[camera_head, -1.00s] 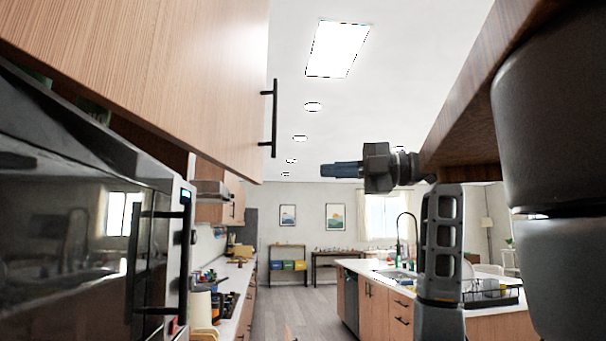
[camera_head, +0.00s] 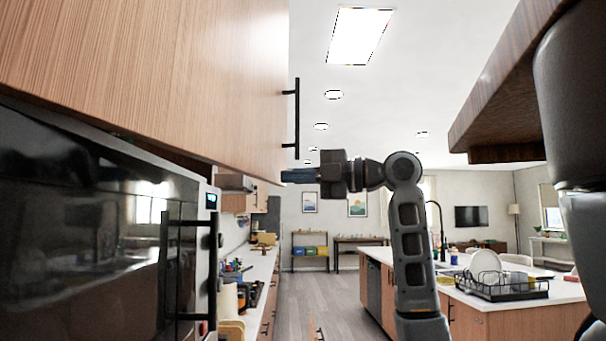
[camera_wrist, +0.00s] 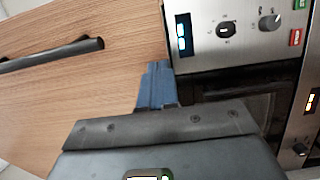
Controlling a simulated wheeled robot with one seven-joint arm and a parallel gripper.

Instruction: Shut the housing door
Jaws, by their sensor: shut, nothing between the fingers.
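The housing door (camera_head: 150,75) is a wide wood-grain panel above the microwave (camera_head: 95,225) in the head view, with a black bar handle (camera_head: 297,118) near its right edge. A narrow dark gap shows between the door's lower edge and the microwave top, so the door looks slightly ajar. My gripper (camera_head: 284,176) is shut and empty, its blue fingertips at the door's lower right corner, below the handle. In the wrist view the fingertips (camera_wrist: 157,70) lie over or against the door's face (camera_wrist: 105,80) beside the microwave panel; I cannot tell if they touch.
The microwave's black handle (camera_head: 190,265) sticks out below the door. A cluttered counter (camera_head: 258,285) runs along the left wall. An island (camera_head: 510,312) with a dish rack (camera_head: 497,285) stands at the right. A dark wooden overhang (camera_head: 500,110) is upper right.

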